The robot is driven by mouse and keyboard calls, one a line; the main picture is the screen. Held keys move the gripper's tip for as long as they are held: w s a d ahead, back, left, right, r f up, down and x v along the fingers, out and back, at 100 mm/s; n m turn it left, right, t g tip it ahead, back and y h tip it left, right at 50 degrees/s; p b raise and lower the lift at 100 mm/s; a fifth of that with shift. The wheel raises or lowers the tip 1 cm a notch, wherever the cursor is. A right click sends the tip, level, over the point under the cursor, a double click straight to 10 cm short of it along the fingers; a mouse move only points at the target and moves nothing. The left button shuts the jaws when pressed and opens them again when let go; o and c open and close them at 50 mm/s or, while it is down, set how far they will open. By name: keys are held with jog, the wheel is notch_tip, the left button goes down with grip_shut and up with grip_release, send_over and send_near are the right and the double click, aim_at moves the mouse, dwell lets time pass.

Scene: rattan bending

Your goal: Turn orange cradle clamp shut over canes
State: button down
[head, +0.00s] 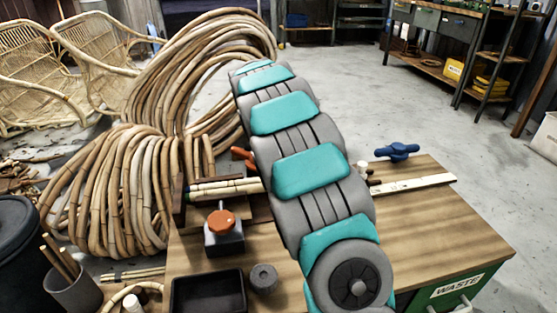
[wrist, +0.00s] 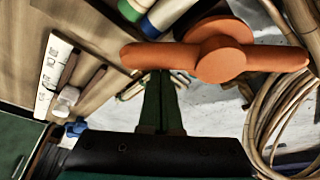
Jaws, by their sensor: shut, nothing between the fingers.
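The orange cradle clamp (wrist: 222,60) fills the upper right of the wrist view, a long bar handle with a round hub. In the head view only a small orange end (head: 243,154) shows beside my arm. The canes (head: 226,187) lie on the bench in a dark wooden cradle, their right part hidden by my arm. The wrist view shows cane ends with green and blue bands (wrist: 165,16) beside the handle. My gripper (wrist: 161,76) is shut and empty, its tips at the left half of the handle; contact cannot be told. My arm hides it in the head view.
A grey block with an orange knob (head: 223,232), a black tray (head: 208,293) and a small grey cylinder (head: 263,278) stand at the bench front. A white ruler (head: 410,185) and a blue knob (head: 397,151) are to the right. The right bench top (head: 440,225) is clear.

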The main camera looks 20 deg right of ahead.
jog(key=shift+s+a+f+m+g+b, duration=0.3)
jog(key=shift+a+m+b, duration=0.2)
jog(key=shift+m, duration=0.5)
jog(key=a+m, duration=0.1)
jog(key=s+m+g+b, duration=0.1)
jog(key=m, duration=0.1)
jog(key=shift+a+r, duration=0.15)
jog(key=shift+a, duration=0.2)
jog(key=shift+s+a+r+b, duration=0.1)
jog(key=shift+s+a+b, duration=0.1)
jog(key=shift+a+b, duration=0.45)
jog(key=shift+a, duration=0.2)
jog(key=v, duration=0.8)
jog(key=shift+p, duration=0.45)
jog(key=shift+a, duration=0.1)
